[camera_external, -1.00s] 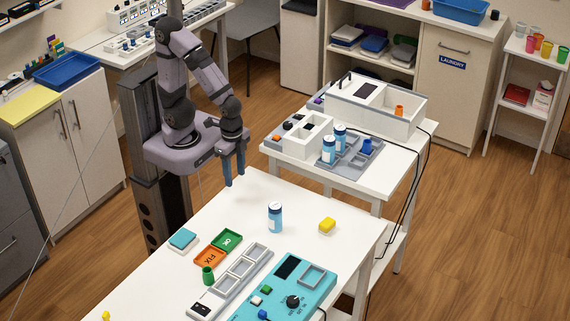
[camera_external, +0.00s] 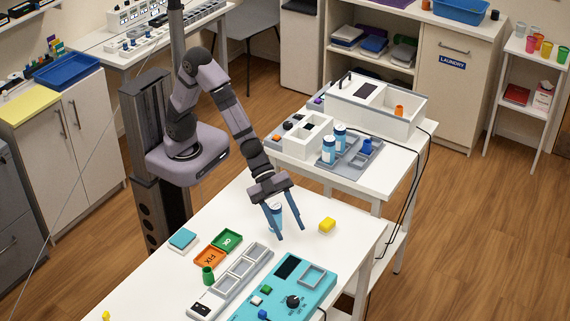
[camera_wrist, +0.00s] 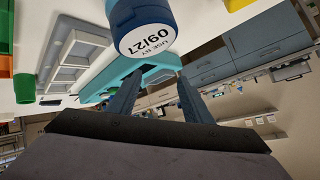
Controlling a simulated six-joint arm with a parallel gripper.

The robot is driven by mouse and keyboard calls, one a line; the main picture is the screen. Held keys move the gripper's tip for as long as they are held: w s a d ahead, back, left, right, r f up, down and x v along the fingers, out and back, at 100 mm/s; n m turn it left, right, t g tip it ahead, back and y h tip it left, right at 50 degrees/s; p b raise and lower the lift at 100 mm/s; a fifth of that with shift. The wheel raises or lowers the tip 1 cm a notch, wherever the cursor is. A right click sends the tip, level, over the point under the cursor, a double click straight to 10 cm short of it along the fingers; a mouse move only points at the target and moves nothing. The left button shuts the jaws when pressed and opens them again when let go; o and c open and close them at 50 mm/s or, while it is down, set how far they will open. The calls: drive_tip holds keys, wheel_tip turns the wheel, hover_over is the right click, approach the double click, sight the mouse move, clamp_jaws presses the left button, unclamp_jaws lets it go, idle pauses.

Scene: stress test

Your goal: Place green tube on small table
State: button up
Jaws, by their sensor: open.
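The green tube (camera_external: 208,276) stands upright on the near white table (camera_external: 320,258), just in front of the orange FIX tray. In the wrist view the green tube (camera_wrist: 24,90) is at the left edge. My gripper (camera_external: 290,234) is open over the table's far part, well right of the tube and beside a blue-and-white bottle (camera_external: 276,213). One finger partly covers the bottle in the outside view. The bottle, marked USE BY 09/27, shows large beyond my fingers in the wrist view (camera_wrist: 150,38). Which table is the small table is unclear; a small white stand (camera_external: 536,52) is at the far right.
Orange (camera_external: 210,258) and green (camera_external: 227,239) trays, a grey compartment rack (camera_external: 232,284) and a teal panel (camera_external: 318,290) lie near the tube. A second white table (camera_external: 385,178) with bottles and bins stands behind.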

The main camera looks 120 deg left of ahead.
sight(205, 274)
drive_tip(key=s+d+m+h, duration=0.1)
drive_tip(key=d, duration=0.1)
drive_tip(key=s+d+f+g+h+p, duration=0.1)
drive_tip(key=s+d, duration=0.1)
drive_tip(key=d, duration=0.1)
drive_tip(key=s+d+f+m+g+h, duration=0.1)
drive_tip(key=d+h, duration=0.1)
drive_tip(key=d, duration=0.1)
drive_tip(key=shift+s+m, duration=0.3)
drive_tip(key=s+d+g+h, duration=0.1)
drive_tip(key=s+d, duration=0.1)
drive_tip(key=s, duration=0.1)
drive_tip(key=s+d+m+g+h+p, duration=0.1)
drive_tip(key=s+d+g, duration=0.1)
drive_tip(key=s, duration=0.1)
drive_tip(key=s+d+m+g+h, duration=0.1)
drive_tip(key=s+d+h, duration=0.1)
drive_tip(key=s, duration=0.1)
drive_tip(key=shift+s+d+f+g+p, duration=0.2)
drive_tip(key=shift+d+g+p, duration=0.15)
drive_tip(key=shift+g, duration=0.05)
drive_tip(key=shift+p+x, duration=0.65)
drive_tip(key=shift+x, duration=3)
drive_tip(key=shift+r, duration=0.1)
drive_tip(key=shift+c, duration=0.4)
clamp_jaws()
drive_tip(key=shift+r, duration=0.15)
wheel_tip(205, 274, up, 10)
